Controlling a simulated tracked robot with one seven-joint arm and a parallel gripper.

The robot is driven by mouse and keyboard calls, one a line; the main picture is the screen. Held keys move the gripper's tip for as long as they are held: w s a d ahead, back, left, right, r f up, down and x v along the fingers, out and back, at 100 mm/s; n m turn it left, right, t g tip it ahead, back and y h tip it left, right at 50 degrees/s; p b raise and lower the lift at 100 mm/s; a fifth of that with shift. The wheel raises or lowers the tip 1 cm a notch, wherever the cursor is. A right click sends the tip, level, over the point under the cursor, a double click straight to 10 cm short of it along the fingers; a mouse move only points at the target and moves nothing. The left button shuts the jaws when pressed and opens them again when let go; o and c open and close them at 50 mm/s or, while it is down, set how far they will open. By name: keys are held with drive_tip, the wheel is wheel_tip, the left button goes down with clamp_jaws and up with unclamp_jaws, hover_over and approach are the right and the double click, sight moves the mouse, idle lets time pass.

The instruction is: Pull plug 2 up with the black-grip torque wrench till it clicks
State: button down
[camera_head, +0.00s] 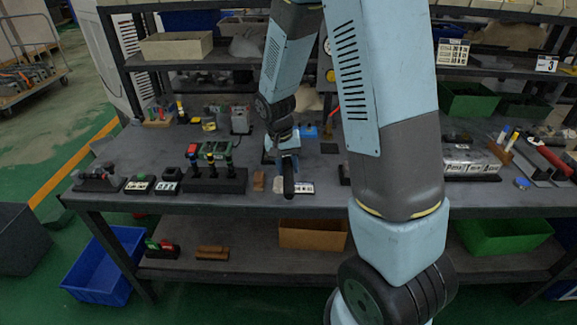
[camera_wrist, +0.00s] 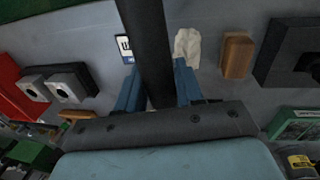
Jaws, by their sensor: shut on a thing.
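My gripper (camera_head: 287,158) is over the front middle of the bench in the head view. It is shut on a thick black bar, which looks like the black grip of the torque wrench (camera_head: 289,180). In the wrist view the black grip (camera_wrist: 147,40) runs up between the two blue fingers of my gripper (camera_wrist: 157,92). The wrench's working end is not clear. I cannot read which one is plug 2.
A wooden block (camera_wrist: 237,55) and a crumpled white cloth (camera_wrist: 187,48) lie close to the grip. A small label (camera_head: 304,187) lies beside it. Small black blocks (camera_head: 140,184) stand further left. A grey block (camera_head: 470,163) stands at right, beyond my arm.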

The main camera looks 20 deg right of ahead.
drive_tip(key=shift+a, duration=0.1)
drive_tip(key=shift+w+a+m, duration=0.25)
drive_tip(key=shift+a+m, duration=0.2)
drive_tip(key=shift+a, duration=0.15)
drive_tip(key=shift+w+a+m, duration=0.2)
drive_tip(key=shift+a+m, duration=0.25)
drive_tip(key=shift+a, duration=0.1)
drive_tip(key=shift+d, duration=0.1)
drive_tip(key=shift+s+d+n, duration=0.2)
drive_tip(key=shift+d+n, duration=0.25)
drive_tip(key=shift+d, duration=0.15)
drive_tip(key=shift+s+d+n, duration=0.2)
drive_tip(key=shift+d+n, duration=0.25)
drive_tip(key=shift+d, duration=0.1)
drive_tip(key=shift+r, duration=0.15)
